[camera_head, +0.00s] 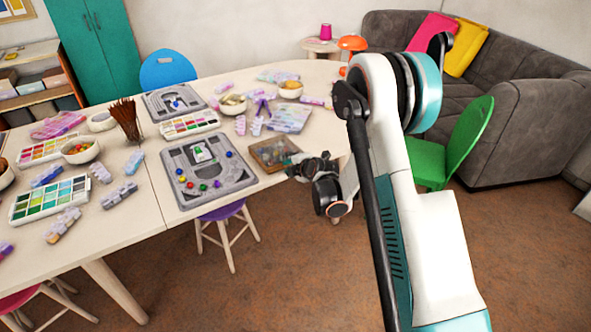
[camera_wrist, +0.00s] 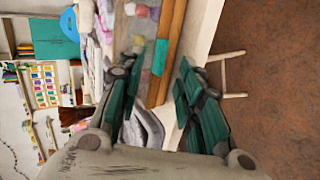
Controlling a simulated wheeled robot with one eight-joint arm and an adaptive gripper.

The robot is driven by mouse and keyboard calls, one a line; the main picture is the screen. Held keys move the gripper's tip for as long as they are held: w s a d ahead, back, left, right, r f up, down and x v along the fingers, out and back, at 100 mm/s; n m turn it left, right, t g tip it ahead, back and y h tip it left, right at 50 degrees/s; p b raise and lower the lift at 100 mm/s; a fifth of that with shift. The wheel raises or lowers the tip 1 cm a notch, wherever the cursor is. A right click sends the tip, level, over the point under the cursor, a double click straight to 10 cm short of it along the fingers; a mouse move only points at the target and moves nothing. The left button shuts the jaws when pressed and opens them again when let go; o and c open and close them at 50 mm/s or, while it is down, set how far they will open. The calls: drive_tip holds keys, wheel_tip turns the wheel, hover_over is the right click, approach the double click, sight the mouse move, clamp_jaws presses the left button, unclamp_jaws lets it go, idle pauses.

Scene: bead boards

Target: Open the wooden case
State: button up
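The wooden case (camera_head: 268,152) lies on the table near its front edge. The case's wooden edge (camera_wrist: 170,50) shows between and beyond the fingertips. The fingers hide part of the case, and nothing is held between them.
A grey bead board (camera_head: 183,187) with coloured beads lies left of the case. The table (camera_head: 140,215) edge is close in front, with a purple stool (camera_head: 222,212) below. A green chair (camera_head: 465,145) stands at right.

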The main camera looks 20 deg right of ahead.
sight(287, 154)
drive_tip(key=shift+x, duration=0.9)
clamp_jaws()
drive_tip(key=shift+r, duration=0.1)
drive_tip(key=r+p, duration=0.1)
drive_tip(key=r+g+p, duration=0.2)
drive_tip(key=p, duration=0.1)
drive_tip(key=shift+w+a+r+h, duration=0.15)
drive_tip(key=shift+w+r+h, duration=0.15)
drive_tip(key=shift+w+r, duration=0.1)
